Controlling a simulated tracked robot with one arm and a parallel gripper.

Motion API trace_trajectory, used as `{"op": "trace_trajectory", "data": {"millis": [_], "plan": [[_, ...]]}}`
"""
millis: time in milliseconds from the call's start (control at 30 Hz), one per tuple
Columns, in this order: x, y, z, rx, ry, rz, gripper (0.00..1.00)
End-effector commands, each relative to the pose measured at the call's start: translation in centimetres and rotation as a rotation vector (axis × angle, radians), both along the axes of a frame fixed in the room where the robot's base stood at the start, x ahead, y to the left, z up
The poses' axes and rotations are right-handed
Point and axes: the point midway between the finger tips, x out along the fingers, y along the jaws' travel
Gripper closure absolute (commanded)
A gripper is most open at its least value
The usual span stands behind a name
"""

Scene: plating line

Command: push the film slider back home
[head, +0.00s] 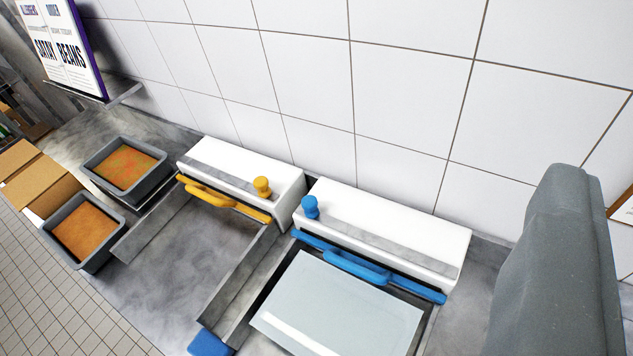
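Two white film boxes stand against the wall, each with a grey strip along its top. The left box (232,160) carries a yellow slider knob (262,186) near the right end of its strip. The right box (410,228) carries a blue slider knob (310,206) at the left end of its strip. A yellow handle bar (210,194) and a blue handle bar (357,268) run along their fronts. A large grey shape at the right edge looks like part of my gripper (560,265). Its fingertips cannot be made out, and it appears apart from both knobs.
A pale, glossy sheet or tray (340,305) lies before the right box. The metal frame of the left bay (160,220) is empty. Two dark trays of orange food (125,165) (84,228) and a cardboard box (35,180) are at left. Tiled wall closes the back.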

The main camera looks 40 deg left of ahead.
Motion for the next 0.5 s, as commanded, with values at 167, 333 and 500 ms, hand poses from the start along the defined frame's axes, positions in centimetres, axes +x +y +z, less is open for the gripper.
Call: {"op": "trace_trajectory", "data": {"millis": [167,333,500], "plan": [[0.0,0.0,0.0,0.000,0.000,0.000,0.64],[0.1,0.0,0.0,0.000,0.001,0.000,0.47],[1.9,1.0,-0.7,-0.002,0.043,0.016,0.47]]}}
